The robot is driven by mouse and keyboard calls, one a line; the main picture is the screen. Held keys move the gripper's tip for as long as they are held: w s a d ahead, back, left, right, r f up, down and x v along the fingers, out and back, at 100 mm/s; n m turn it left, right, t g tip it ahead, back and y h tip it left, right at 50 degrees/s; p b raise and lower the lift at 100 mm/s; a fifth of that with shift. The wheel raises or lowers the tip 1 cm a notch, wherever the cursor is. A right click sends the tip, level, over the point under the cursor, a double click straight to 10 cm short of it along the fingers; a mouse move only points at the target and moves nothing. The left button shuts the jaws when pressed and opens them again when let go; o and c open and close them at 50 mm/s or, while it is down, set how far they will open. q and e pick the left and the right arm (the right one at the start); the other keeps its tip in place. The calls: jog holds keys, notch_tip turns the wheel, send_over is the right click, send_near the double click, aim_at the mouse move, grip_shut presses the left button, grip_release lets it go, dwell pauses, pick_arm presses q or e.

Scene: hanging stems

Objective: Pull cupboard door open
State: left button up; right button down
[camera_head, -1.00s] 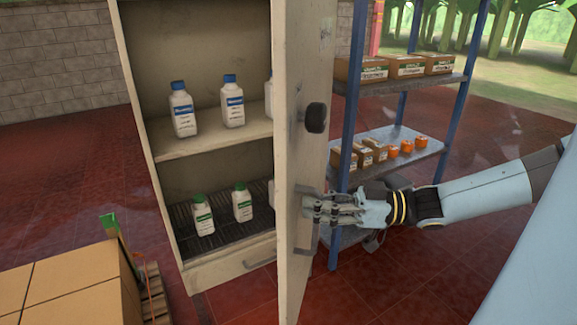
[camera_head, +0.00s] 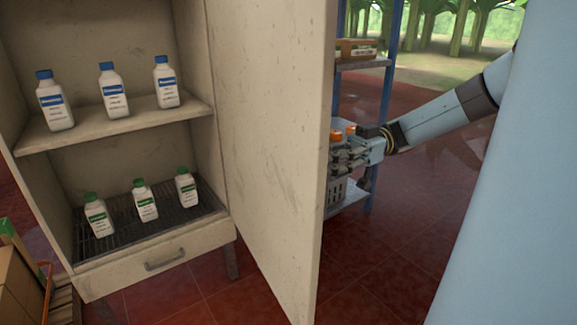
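The beige cupboard (camera_head: 207,128) stands at the left with its front open. Its cupboard door (camera_head: 275,130) is swung wide, and I see its inner face and free edge. The door's outer face and handle are hidden from this view. My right gripper (camera_head: 338,160) is at the outer side of the door, right beside its free edge. The fingertips are partly hidden by the door, so I cannot tell whether they are closed on the handle. My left gripper is not in view.
White bottles with blue caps (camera_head: 113,92) and green caps (camera_head: 145,200) stand on the cupboard's shelves. A blue-posted rack (camera_head: 386,70) stands behind the door. Cardboard boxes (camera_head: 18,285) are at the lower left. Red tiled floor (camera_head: 385,260) is clear at the lower right.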

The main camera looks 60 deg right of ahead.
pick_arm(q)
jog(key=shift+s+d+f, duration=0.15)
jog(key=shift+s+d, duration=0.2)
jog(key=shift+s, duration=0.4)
pick_arm(e)
jog(key=shift+v, duration=1.05)
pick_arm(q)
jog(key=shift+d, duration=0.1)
pick_arm(e)
jog(key=c, duration=1.3)
grip_release()
jog(key=shift+c, duration=0.2)
jog(key=v, duration=0.7)
jog(key=shift+d, duration=0.2)
jog(key=shift+f, duration=0.15)
